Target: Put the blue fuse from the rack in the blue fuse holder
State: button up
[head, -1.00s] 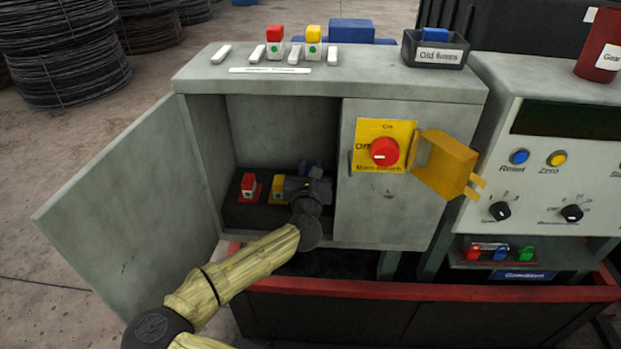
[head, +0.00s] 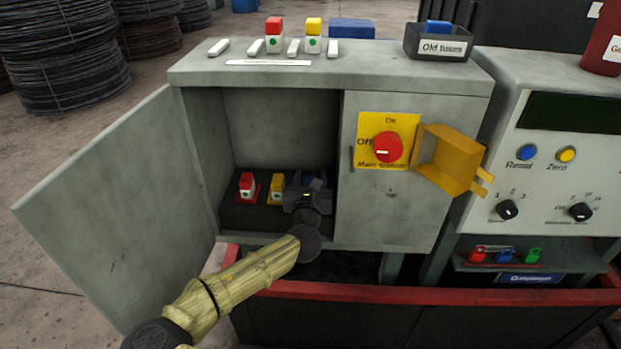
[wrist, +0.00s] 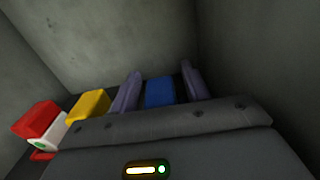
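My gripper (head: 308,180) is inside the open cabinet, at the right end of the row of fuse holders. In the wrist view its two purple-grey fingers (wrist: 160,88) stand on either side of the blue fuse (wrist: 160,92), with narrow dark gaps between them and it. The gripper looks open. The blue fuse stands in line with the yellow fuse (wrist: 90,104). The blue holder and the fuse's lower part are hidden by my gripper, so I cannot tell how deep it sits.
The red fuse (head: 247,182) and yellow fuse (head: 277,184) stand just left of my gripper. The cabinet door (head: 120,210) is swung open left. The rack on top holds a red fuse (head: 274,32) and a yellow fuse (head: 314,34). A blue piece (head: 437,27) lies in the "Old fuses" tray (head: 440,47).

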jog(key=shift+s+r, duration=0.1)
jog(key=shift+r, duration=0.05)
jog(key=s+p, duration=0.2)
jog(key=s, duration=0.9)
jog(key=shift+s+a, duration=0.2)
jog(key=shift+s, duration=0.15)
jog(key=shift+w+d, duration=0.1)
